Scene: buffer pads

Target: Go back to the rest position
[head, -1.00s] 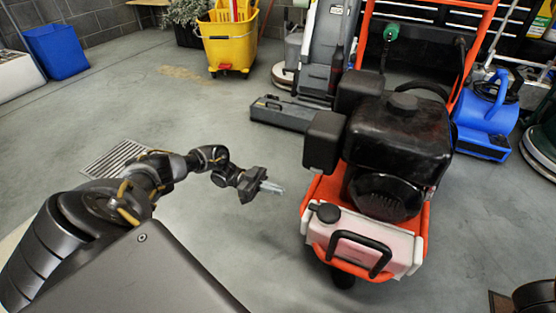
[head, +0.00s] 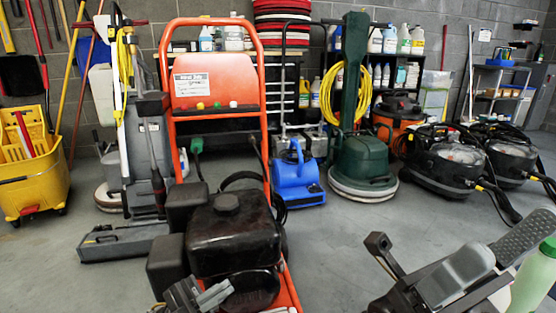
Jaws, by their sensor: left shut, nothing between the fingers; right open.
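In the head view my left gripper (head: 214,294) is low in the picture, in front of the black engine (head: 235,235) of the orange-framed machine. Its pale fingers are together and hold nothing. My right gripper (head: 415,268) is at the lower right, large and close to the camera, with its jaws apart. A pale green bottle (head: 533,278) shows beside it at the right edge, partly cut off. I cannot tell whether the bottle touches any part of my arm.
The orange machine frame (head: 218,99) stands ahead. A yellow mop bucket (head: 38,185) is at the left. A blue blower (head: 297,180), a green floor polisher (head: 362,160) and black vacuums (head: 445,160) line the back. Grey floor is clear at middle right.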

